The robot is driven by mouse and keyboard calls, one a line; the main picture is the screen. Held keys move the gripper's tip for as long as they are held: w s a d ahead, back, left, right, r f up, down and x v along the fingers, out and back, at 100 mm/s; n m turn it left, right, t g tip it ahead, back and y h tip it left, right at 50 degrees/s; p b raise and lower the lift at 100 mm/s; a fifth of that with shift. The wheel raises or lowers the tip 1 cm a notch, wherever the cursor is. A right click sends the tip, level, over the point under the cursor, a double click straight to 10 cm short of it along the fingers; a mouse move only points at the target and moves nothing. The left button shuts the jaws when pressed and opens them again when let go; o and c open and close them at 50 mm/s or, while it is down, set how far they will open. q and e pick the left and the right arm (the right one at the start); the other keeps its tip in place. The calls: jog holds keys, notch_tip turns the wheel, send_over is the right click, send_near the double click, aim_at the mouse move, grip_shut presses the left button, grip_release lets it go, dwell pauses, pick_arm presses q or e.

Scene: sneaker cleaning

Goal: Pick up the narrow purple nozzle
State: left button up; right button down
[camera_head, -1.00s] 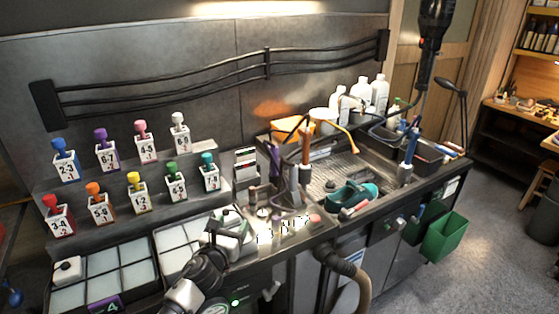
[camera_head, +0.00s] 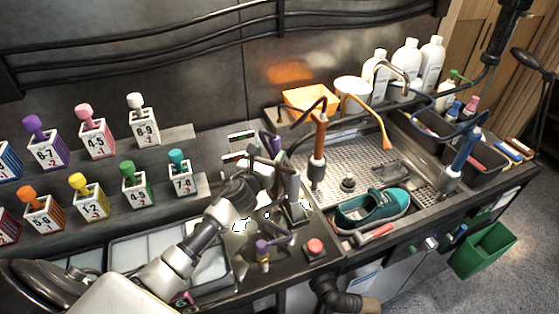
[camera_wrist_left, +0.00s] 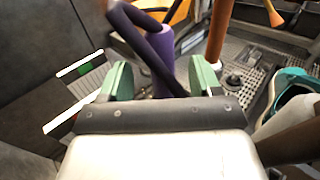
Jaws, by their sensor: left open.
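A narrow upright purple nozzle (camera_head: 271,141) with a dark hose stands left of the orange one, partly hidden by my arm. In the left wrist view the purple nozzle (camera_wrist_left: 160,52) shows as a purple cylinder ahead, lined up between the fingertips, with a dark hose crossing in front. My left gripper (camera_head: 268,168) is close to it in the head view. In the left wrist view the left gripper (camera_wrist_left: 160,76) is open, its green-padded fingers apart. I cannot tell whether the nozzle is between the pads or just beyond them. My right gripper is not in view.
An orange nozzle (camera_head: 320,140) stands close to the right, and a blue one (camera_head: 464,150) farther right. A teal sneaker (camera_head: 372,209) lies in the sink. A short purple-topped piece (camera_head: 262,250) and a red button (camera_head: 314,246) are near the front edge. Numbered blocks fill the left shelves.

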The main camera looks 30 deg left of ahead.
aim_at(272, 153)
pick_arm(q)
jog(key=shift+w+a+f+b, duration=0.1)
jog(key=shift+w+f+b, duration=0.05)
jog(key=shift+w+b, duration=0.45)
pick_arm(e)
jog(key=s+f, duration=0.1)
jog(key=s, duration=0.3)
pick_arm(q)
jog(key=shift+w+f+b, duration=0.2)
jog(key=shift+w, duration=0.3)
jog(key=shift+w+f+b, duration=0.15)
jog(key=shift+w, duration=0.3)
jog(key=w, duration=0.3)
jog(key=shift+w+b, duration=0.1)
jog(key=shift+b, duration=0.2)
jog(key=shift+r, duration=0.1)
jog(key=shift+c, duration=3.8)
grip_shut()
jog(key=shift+r, duration=0.1)
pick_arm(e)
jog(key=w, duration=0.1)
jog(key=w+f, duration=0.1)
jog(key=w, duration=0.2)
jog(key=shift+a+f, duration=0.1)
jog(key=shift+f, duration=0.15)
